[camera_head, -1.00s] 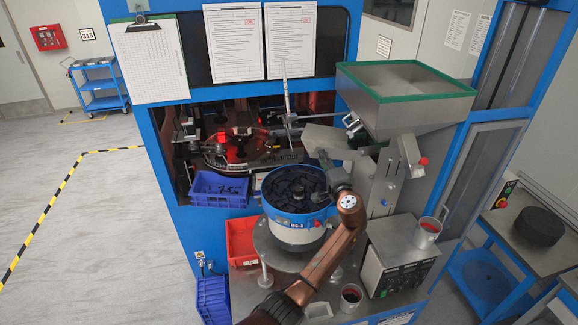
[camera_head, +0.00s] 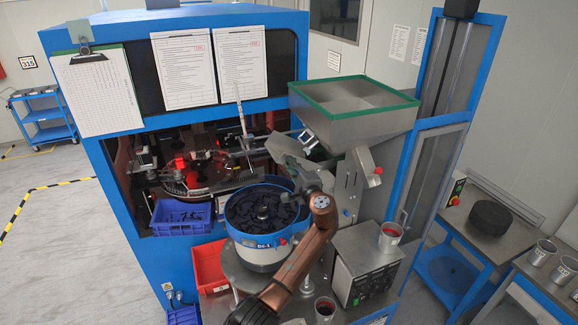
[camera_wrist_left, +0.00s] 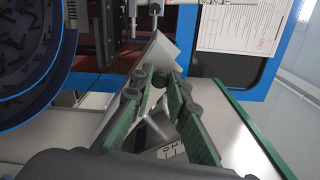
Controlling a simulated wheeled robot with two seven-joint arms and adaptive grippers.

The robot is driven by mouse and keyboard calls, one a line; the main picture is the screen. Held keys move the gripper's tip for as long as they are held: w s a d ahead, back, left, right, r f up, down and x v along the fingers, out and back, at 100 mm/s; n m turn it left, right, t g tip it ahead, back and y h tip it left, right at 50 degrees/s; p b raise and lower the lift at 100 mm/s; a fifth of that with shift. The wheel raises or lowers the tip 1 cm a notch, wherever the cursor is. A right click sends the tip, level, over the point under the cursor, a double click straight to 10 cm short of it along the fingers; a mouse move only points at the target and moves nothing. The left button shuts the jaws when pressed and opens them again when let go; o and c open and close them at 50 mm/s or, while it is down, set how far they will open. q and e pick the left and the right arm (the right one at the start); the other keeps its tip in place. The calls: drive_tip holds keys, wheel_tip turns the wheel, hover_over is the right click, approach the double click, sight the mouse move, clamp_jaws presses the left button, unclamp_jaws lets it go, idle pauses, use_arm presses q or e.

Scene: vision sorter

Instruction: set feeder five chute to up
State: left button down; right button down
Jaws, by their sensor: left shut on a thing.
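The feeder five chute (camera_head: 284,147) is a bare grey metal trough between the bowl and the hopper in the head view. It shows as a pale slanted sheet in the wrist view (camera_wrist_left: 152,55). My left gripper (camera_head: 303,169) reaches up to it from below, over the bowl's right edge. In the wrist view its green fingers (camera_wrist_left: 160,82) converge, shut on the chute's near part. The fingers and wrist hide the exact point of grip. My right gripper is not in view.
The bowl (camera_head: 243,250) of dark parts stands left of my forearm. The green-rimmed hopper (camera_head: 318,118) is close on the right. A control box (camera_head: 364,270) and a cup (camera_head: 390,232) are lower right. Blue (camera_head: 170,221) and red bins (camera_head: 205,268) stand left.

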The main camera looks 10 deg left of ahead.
use_arm(q)
drive_tip(key=c, duration=1.9)
unclamp_jaws()
drive_tip(key=shift+d, duration=0.1)
drive_tip(key=shift+o, duration=0.3)
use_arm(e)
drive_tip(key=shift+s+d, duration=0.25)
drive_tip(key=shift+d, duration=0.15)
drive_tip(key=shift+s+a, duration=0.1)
use_arm(q)
drive_tip(key=v, duration=1.2)
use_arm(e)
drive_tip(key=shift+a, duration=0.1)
use_arm(q)
drive_tip(key=shift+f, duration=0.1)
